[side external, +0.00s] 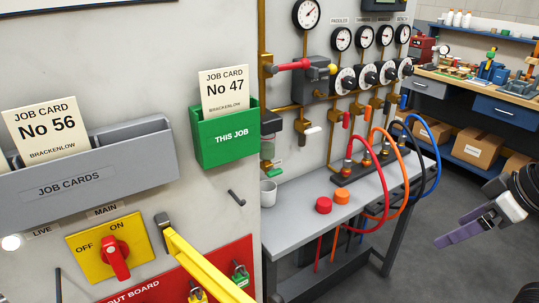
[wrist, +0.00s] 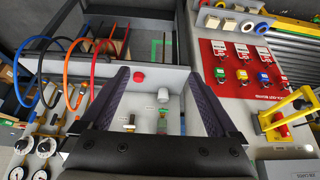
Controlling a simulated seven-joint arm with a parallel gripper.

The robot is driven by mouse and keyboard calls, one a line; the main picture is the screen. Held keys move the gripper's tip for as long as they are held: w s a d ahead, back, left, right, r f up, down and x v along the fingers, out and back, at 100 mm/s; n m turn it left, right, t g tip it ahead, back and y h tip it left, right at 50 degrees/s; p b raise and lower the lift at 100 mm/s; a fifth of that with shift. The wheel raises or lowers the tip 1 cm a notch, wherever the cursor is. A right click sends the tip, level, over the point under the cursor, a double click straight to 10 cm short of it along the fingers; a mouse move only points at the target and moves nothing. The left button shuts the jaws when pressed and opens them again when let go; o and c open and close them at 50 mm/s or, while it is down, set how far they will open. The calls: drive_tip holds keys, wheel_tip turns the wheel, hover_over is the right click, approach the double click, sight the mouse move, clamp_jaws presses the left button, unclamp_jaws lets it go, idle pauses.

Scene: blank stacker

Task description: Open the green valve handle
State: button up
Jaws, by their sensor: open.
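A small green handle (side external: 274,170) shows below the filter bowl on the wall panel in the side view, just above the white mug. My gripper (side external: 452,231) is at the right in the side view, clear of the bench and apart from the handle. In the wrist view my gripper (wrist: 152,76) is open, its two dark fingers wide apart with nothing held.
The bench (side external: 300,207) carries a white mug (side external: 268,191), a red cap (side external: 323,205) and an orange cap (side external: 342,196). Red, orange and blue hoses (side external: 437,150) arch over its right side. A red lever (side external: 293,66) and several gauges and dials project from the panel.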

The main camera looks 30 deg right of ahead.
sight(273, 171)
drive_tip(key=w+r+t, duration=0.4)
drive_tip(key=w+r, duration=0.1)
drive_tip(key=w, duration=0.5)
drive_tip(key=w+r+m+t, duration=0.1)
drive_tip(key=w+r+t, duration=0.4)
drive_tip(key=w, duration=0.4)
drive_tip(key=w+r+t, duration=0.4)
drive_tip(key=w+r, duration=0.1)
drive_tip(key=w, duration=0.5)
drive_tip(key=w+a+f, duration=0.2)
drive_tip(key=w+f, duration=0.1)
drive_tip(key=f, duration=0.7)
drive_tip(key=w+a+f+n, duration=0.1)
drive_tip(key=w+f, duration=0.2)
drive_tip(key=f, duration=0.7)
drive_tip(key=w+a+f, duration=0.2)
drive_tip(key=w+f, duration=0.1)
drive_tip(key=f, duration=0.7)
drive_tip(key=shift+g, duration=0.3)
drive_tip(key=w, duration=1.3)
drive_tip(key=shift+w+r, duration=0.2)
drive_tip(key=shift+w, duration=0.1)
drive_tip(key=shift+c, duration=0.3)
